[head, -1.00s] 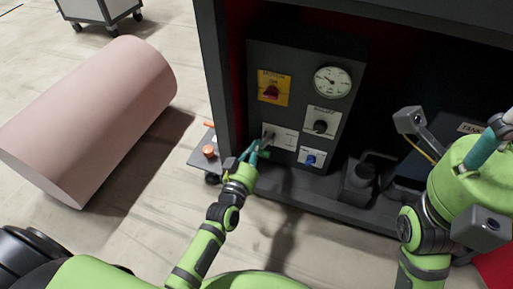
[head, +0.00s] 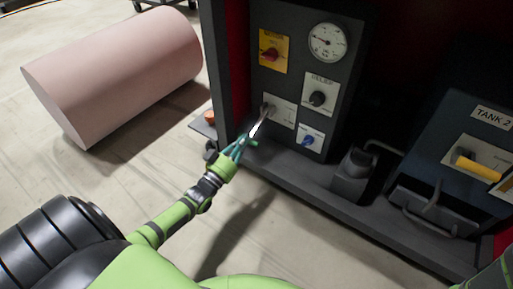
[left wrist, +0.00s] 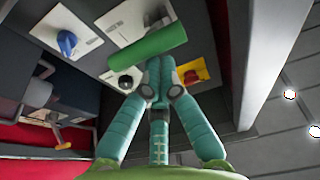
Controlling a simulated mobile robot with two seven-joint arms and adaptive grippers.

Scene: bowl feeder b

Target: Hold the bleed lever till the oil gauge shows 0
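The bleed lever comes out of a pale plate (head: 285,111) low on the dark control panel. It ends in a green bar handle, which shows large in the left wrist view (left wrist: 147,45). My left gripper (head: 243,146) is at this handle. The lever's shaft tilts down and out from the plate. The round white oil gauge (head: 328,42) is at the panel's top; its needle points left, and its figures are too small to read. My right gripper is out of view.
The panel also bears a yellow plate with a red switch (head: 270,53), a black relief knob (head: 317,98) and a blue knob (head: 308,140). A Tank 2 box (head: 455,120) with a yellow handle stands right. A pink cylinder (head: 120,75) lies on the floor left.

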